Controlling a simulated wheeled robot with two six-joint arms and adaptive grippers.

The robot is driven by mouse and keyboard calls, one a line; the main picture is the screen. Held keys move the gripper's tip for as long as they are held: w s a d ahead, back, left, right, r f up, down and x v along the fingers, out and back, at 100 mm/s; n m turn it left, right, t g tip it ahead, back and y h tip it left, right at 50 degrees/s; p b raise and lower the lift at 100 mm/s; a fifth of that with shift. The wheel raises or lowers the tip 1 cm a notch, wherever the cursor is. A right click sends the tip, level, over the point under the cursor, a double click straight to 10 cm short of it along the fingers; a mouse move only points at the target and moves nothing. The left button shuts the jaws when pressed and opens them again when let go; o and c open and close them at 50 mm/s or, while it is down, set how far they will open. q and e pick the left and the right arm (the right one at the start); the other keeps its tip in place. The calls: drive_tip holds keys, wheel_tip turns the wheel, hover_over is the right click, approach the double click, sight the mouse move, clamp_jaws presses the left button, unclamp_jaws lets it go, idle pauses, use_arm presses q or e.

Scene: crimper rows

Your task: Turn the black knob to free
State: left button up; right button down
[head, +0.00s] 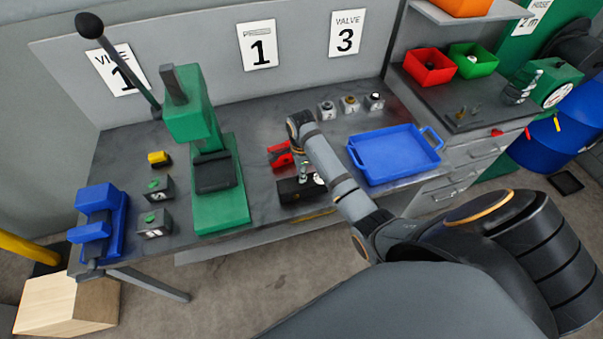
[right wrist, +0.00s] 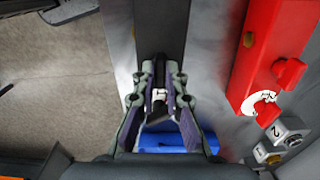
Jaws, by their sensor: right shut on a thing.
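A black box (head: 291,192) with a white dial plate (head: 319,179) lies near the front edge of the grey bench. It also shows as a dark body in the right wrist view (right wrist: 160,22). My right gripper (head: 304,173) comes down over it, and its fingers in the right wrist view (right wrist: 161,68) are closed on the black knob (right wrist: 159,75). The knob is mostly hidden by the fingers. I cannot read its setting. My left gripper is out of view.
A red box (head: 281,154) with a red knob (right wrist: 289,72) sits just behind the black one. Small grey boxes (head: 349,104) stand further back. A blue tray (head: 394,154) lies to the right and a green press (head: 219,205) to the left.

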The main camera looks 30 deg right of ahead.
drive_tip(key=shift+n, duration=0.4)
drive_tip(key=n, duration=0.8)
drive_tip(key=shift+n, duration=0.3)
drive_tip(key=n, duration=0.4)
drive_tip(key=shift+n, duration=2.3)
